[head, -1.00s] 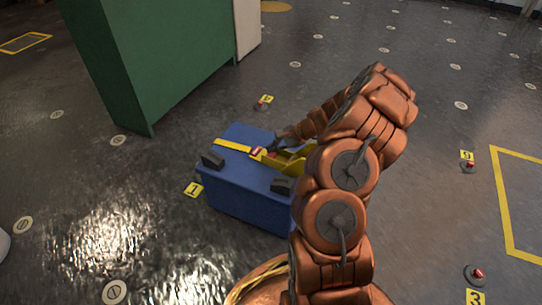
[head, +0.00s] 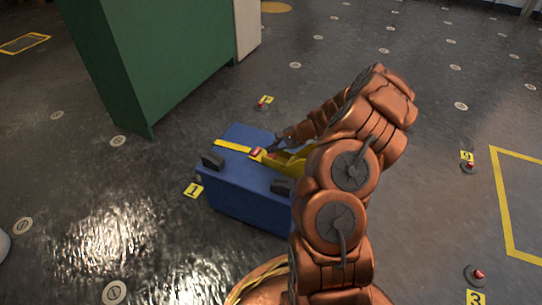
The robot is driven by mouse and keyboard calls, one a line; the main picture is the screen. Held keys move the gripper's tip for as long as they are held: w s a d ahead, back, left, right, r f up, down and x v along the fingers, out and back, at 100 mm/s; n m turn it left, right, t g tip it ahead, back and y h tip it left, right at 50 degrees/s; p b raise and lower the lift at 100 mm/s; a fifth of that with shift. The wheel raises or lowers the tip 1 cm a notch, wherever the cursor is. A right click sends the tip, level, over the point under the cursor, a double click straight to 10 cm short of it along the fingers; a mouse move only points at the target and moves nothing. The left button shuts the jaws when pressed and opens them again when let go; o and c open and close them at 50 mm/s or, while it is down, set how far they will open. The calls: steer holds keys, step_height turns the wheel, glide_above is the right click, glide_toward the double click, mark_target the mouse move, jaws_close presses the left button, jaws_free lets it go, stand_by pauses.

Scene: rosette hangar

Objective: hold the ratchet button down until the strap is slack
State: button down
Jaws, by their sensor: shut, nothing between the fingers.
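A blue case (head: 245,204) stands on the floor with black blocks on its top. A yellow strap (head: 232,146) runs across the top to a yellow ratchet (head: 291,164). The red ratchet button (head: 257,152) shows at the ratchet's left end. My gripper (head: 272,151) is shut, with its dark fingertips right at the red button. I cannot tell whether they touch it or press it down. The strap looks flat on the case top. My arm hides the right end of the case and part of the ratchet.
A green cabinet (head: 150,60) stands behind and left of the case. Small red-topped floor fittings with yellow number tags stand around, one behind the case (head: 263,103) and one at right (head: 469,166). Open floor lies to the left and right.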

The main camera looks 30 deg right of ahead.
mark_target(273, 155)
steer(key=shift+f, duration=0.2)
steer(key=shift+f, duration=0.2)
steer(key=shift+f, duration=0.55)
stand_by(1.8)
steer(key=shift+r, duration=0.1)
stand_by(0.6)
steer(key=shift+r+p, duration=0.9)
steer(key=shift+r+p, duration=2.05)
steer(key=shift+r, duration=0.45)
steer(key=shift+w, duration=0.1)
